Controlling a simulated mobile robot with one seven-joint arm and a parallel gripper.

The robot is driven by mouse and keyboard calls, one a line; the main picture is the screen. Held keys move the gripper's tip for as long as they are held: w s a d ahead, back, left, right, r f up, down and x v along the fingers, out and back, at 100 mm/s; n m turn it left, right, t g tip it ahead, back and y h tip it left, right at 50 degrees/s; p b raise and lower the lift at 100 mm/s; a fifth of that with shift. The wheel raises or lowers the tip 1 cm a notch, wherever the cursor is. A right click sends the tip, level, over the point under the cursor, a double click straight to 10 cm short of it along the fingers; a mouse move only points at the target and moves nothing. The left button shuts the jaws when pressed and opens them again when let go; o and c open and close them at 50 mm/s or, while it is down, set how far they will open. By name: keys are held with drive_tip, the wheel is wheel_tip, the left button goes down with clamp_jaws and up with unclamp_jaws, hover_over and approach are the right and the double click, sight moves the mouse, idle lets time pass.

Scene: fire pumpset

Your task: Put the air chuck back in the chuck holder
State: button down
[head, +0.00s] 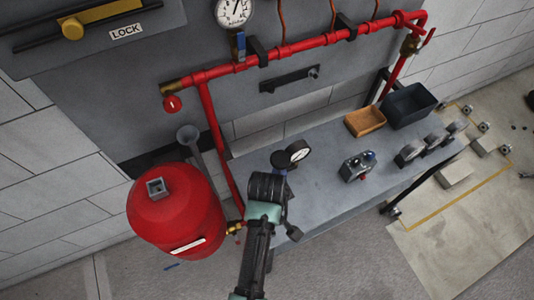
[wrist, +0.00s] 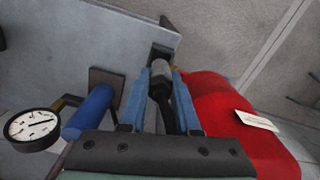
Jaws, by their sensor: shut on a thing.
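My gripper (wrist: 162,78) is shut on a dark, slim piece with a grey cylindrical end, which I take to be the air chuck (wrist: 160,97). The chuck lies between the blue fingers and points away from the wrist. In the head view my gripper (head: 268,186) is over the bench's left front part, right of the red tank; its fingertips and the chuck are hidden there. A dark block (wrist: 162,52) shows just beyond the fingertips by a grey edge. I cannot tell whether it is the chuck holder or whether the chuck touches it.
The red tank (head: 175,212) stands close on the left. A dial gauge (head: 297,150) is beside my gripper; a blue cylinder (wrist: 90,112) is near it in the wrist view. Red pipes (head: 300,47) run behind. The bench (head: 325,192) carries bins and gauges at right.

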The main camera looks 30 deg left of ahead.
drive_tip(key=shift+f, duration=2.1)
drive_tip(key=shift+f, duration=0.1)
drive_tip(key=c, duration=0.6)
unclamp_jaws()
drive_tip(key=shift+f, duration=0.1)
drive_tip(key=shift+c, duration=0.2)
wheel_tip(320, 180, up, 12)
drive_tip(key=shift+r, duration=0.2)
